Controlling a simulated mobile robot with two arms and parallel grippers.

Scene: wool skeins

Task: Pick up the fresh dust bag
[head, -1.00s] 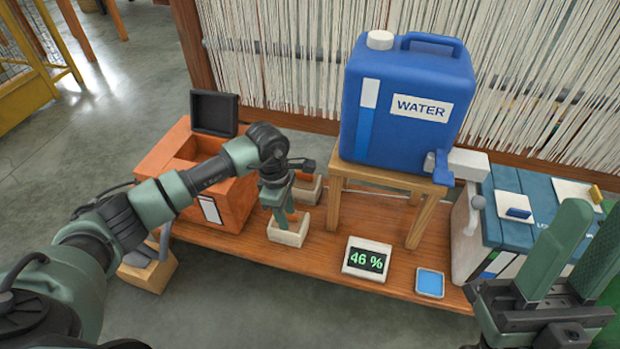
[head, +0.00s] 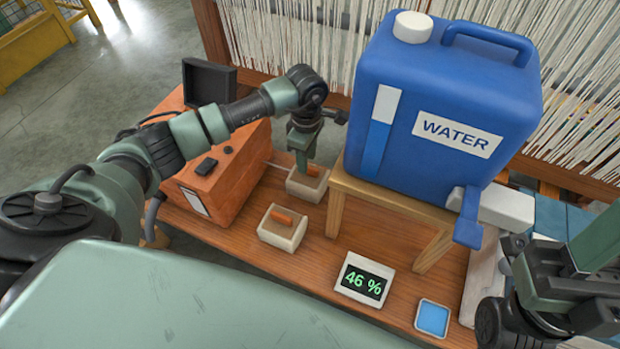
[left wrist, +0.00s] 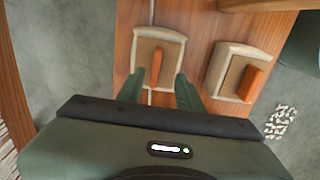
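Two cream trays stand on the wooden board, each with an orange tab; I cannot tell which holds the fresh dust bag. The back tray (head: 308,188) has an orange tab (head: 313,171); the front tray (head: 283,236) has an orange tab (head: 283,215). My left gripper (head: 303,158) points down at the back tray. In the left wrist view my left gripper (left wrist: 158,76) is open, its fingers apart on either side of one orange tab (left wrist: 157,65). The other orange tab (left wrist: 250,84) lies to the right. My right gripper (head: 562,270) is partly cut off at the right edge.
A blue water tank (head: 440,100) on a wooden stool (head: 390,200) stands close right of my left gripper. An orange box (head: 225,175) is to the left. A 46 % display (head: 364,282) and a blue pad (head: 432,317) lie in front.

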